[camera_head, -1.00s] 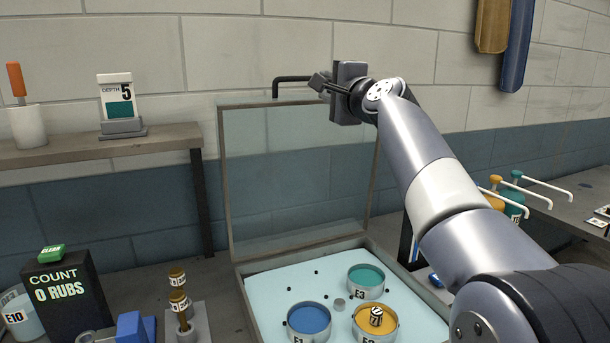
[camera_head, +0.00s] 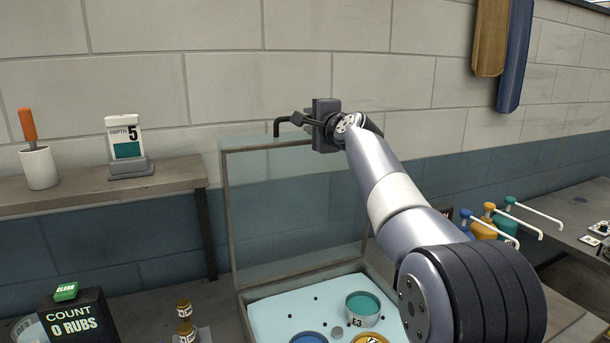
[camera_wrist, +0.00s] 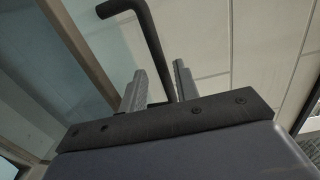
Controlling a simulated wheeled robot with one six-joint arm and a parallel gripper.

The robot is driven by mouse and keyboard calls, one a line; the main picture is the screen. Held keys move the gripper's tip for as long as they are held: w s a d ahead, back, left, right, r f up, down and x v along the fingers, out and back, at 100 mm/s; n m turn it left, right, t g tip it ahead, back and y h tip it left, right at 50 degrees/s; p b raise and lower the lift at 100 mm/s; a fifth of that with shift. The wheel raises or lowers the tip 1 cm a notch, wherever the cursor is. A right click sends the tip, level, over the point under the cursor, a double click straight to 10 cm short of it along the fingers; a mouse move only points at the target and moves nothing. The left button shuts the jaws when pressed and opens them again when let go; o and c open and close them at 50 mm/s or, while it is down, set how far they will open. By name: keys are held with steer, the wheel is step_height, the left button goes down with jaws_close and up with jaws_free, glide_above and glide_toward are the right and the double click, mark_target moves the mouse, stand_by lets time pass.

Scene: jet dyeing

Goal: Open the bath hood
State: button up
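The bath hood (camera_head: 290,205), a clear panel in a thin frame, stands raised and near upright at the back edge of the bath (camera_head: 285,305). Its black bent handle (camera_head: 283,122) sticks out at the top. My gripper (camera_head: 308,121) is at the hood's upper edge, by the handle. In the wrist view the handle (camera_wrist: 150,35) runs down between the two fingertips of my gripper (camera_wrist: 158,82). A gap shows between the left finger and the handle; the right finger is close beside it. My gripper looks open. My arm hides the hood's right side.
Cups, including a teal one (camera_head: 362,307), stand in the bath. Pump bottles (camera_head: 487,218) are at right.

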steer(key=shift+w+a+r+g+p, duration=0.2)
steer(key=shift+w+a+p, duration=0.15)
steer(key=shift+w+p, duration=0.65)
steer(key=shift+w+a+r+g+p, duration=0.1)
steer(key=shift+w+a+g+p, duration=0.25)
steer(key=shift+p, duration=1.15)
steer(key=s+d+n+b, duration=0.2)
steer(key=s+b, duration=0.3)
steer(key=s, duration=0.5)
steer(key=shift+d+r+n, duration=0.3)
steer(key=shift+d+r, duration=0.1)
steer(key=shift+d, duration=0.4)
